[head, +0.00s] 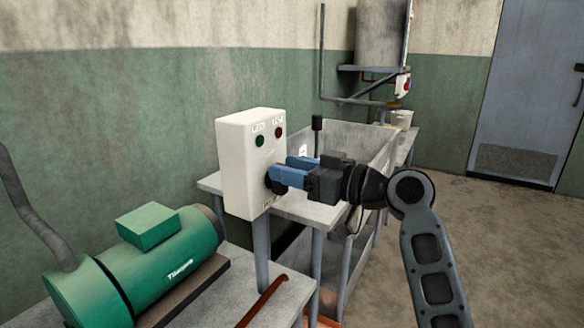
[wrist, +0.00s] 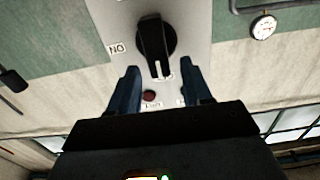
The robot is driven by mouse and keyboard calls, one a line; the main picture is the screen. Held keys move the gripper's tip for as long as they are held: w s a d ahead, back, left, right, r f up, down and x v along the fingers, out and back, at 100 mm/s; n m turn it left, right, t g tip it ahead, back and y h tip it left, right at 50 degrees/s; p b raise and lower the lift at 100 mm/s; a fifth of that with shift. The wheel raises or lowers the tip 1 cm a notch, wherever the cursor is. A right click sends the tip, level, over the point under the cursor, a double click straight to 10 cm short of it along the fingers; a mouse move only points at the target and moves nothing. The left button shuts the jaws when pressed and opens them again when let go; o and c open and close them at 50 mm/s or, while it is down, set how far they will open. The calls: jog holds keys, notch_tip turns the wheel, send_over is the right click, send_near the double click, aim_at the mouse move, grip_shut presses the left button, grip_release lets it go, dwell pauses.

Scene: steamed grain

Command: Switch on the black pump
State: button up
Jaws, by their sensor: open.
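A white switch box (head: 240,165) stands on a grey shelf in the head view, with a green and a dark red round light on its upper front. Its black rotary knob (wrist: 154,38) shows in the wrist view, with a white mark pointing down in the picture. A label reading "NO" (wrist: 117,49) is beside it. My gripper (head: 279,171) is open at the box front, its blue fingers hiding part of the knob. In the wrist view the fingertips (wrist: 160,69) lie either side of the knob's marked end; contact cannot be told. No black pump is visible.
A green pump motor (head: 150,262) sits at lower left with a grey pipe (head: 28,205) behind it. A grey metal trough (head: 345,150) is behind my gripper. A dial gauge (wrist: 263,26) shows in the wrist view. The floor at right is clear toward a door (head: 528,85).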

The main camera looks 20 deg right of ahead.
jog(key=shift+c, duration=0.5)
grip_shut()
jog(key=shift+m, duration=0.3)
jog(key=shift+w+d+f+m+p, duration=0.35)
jog(key=shift+m+p, duration=1.2)
jog(key=shift+m, duration=1.3)
jog(key=shift+w+d+f+m+p, duration=0.15)
jog(key=shift+d+f+m+p, duration=0.3)
jog(key=shift+m+p, duration=1.8)
jog(key=shift+w+d+f+m+p, duration=0.4)
jog(key=shift+m+p, duration=0.45)
jog(key=shift+m, duration=2.65)
jog(key=shift+s+a+f, duration=0.1)
jog(key=shift+s+f, duration=0.05)
